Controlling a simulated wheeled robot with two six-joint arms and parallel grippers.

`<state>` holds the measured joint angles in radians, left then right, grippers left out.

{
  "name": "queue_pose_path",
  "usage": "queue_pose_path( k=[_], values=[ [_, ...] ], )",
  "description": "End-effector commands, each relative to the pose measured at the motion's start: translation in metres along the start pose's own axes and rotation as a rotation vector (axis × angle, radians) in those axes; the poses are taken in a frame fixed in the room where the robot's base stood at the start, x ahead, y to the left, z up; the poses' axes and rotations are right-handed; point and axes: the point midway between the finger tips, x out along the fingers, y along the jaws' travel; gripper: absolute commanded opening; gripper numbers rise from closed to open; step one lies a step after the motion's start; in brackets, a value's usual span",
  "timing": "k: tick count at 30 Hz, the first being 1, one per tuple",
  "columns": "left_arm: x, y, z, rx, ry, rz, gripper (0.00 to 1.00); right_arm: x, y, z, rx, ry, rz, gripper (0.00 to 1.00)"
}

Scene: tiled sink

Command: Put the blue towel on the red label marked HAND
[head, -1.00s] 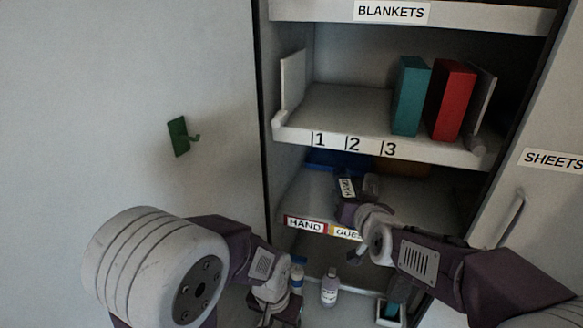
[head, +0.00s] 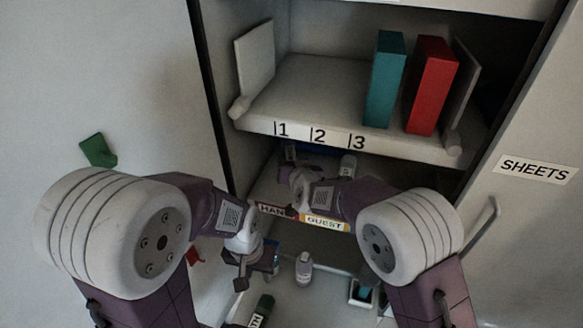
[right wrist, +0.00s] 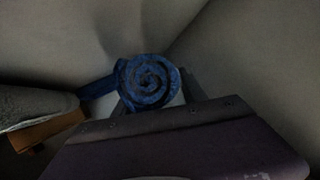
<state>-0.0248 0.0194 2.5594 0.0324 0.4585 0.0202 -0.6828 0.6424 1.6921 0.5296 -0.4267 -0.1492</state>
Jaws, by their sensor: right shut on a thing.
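The blue towel (right wrist: 150,80) is rolled, with its spiral end facing the camera in the right wrist view. My right gripper (right wrist: 153,98) is shut on it, inside the lower shelf bay. In the head view, my right gripper (head: 290,158) is at the back left of that shelf, behind the red HAND label; little of the towel can be made out there. The red HAND label (head: 270,209) is on the shelf's front edge, its last letter hidden by my right arm. My left gripper (head: 254,272) hangs below the shelf edge, small and dark, its jaws unclear.
A yellow GUEST label (head: 325,223) is right of HAND. The shelf above (head: 320,90) holds a teal book (head: 385,80) and a red book (head: 432,85). A bottle (head: 304,268) stands below. In the wrist view, a grey folded thing (right wrist: 40,107) lies left of the towel.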

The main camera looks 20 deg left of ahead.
Motion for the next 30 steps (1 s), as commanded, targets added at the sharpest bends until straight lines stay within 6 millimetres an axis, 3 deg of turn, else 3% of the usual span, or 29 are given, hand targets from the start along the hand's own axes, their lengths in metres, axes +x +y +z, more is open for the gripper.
queue_pose_path(
  k=[4,12,23,24,26,30],
  values=[
    [-0.001,0.0,0.0,0.0,0.0,0.0,0.36,0.004,-0.001,0.003,-0.001,0.0,0.0,0.07],
    [-0.011,0.0,-0.001,0.0,0.0,0.0,0.36,0.017,0.008,0.036,0.0,0.001,0.0,0.07],
    [-0.004,0.0,0.0,0.0,0.0,0.0,0.36,0.019,0.009,0.042,0.0,0.002,-0.001,0.07],
    [-0.005,0.0,0.0,0.0,-0.001,0.0,0.36,0.019,0.009,0.041,0.0,0.001,0.0,0.55],
    [-0.005,0.0,0.0,0.0,-0.001,0.0,0.36,0.019,0.009,0.041,0.0,0.001,0.0,0.71],
    [-0.005,0.0,0.0,0.0,0.0,0.0,0.36,0.019,0.009,0.041,0.0,0.001,0.0,0.71]
  ],
)
